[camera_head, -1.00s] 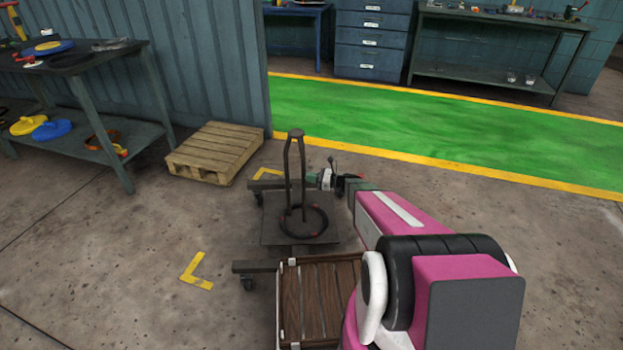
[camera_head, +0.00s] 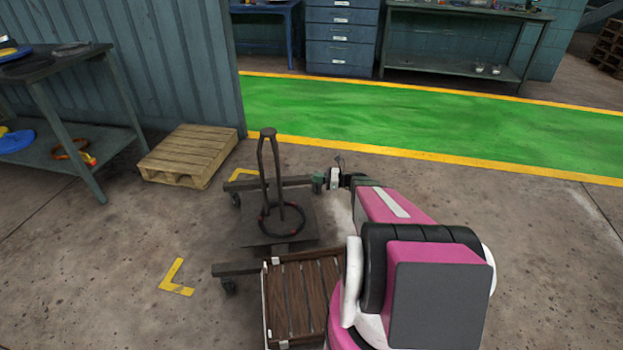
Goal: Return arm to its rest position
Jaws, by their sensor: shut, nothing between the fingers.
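My pink and black arm reaches forward from the lower right. My gripper (camera_head: 334,177) is at its far end, small in the picture, by the right side of a dark wheeled stand. It is shut and I see nothing held in it. The stand (camera_head: 250,232) has a flat plate and an upright frame (camera_head: 269,175). A black ring (camera_head: 266,227) with small red marks lies on the plate around the frame's foot. The gripper is to the right of the frame, apart from it. The fingertips are too small to make out in detail.
A slatted wooden platform (camera_head: 296,290) lies close in front, left of my arm. A pallet (camera_head: 188,155) stands behind the stand at left. A workbench (camera_head: 60,75) is at far left. A green lane (camera_head: 400,125) crosses the back. Floor at right is clear.

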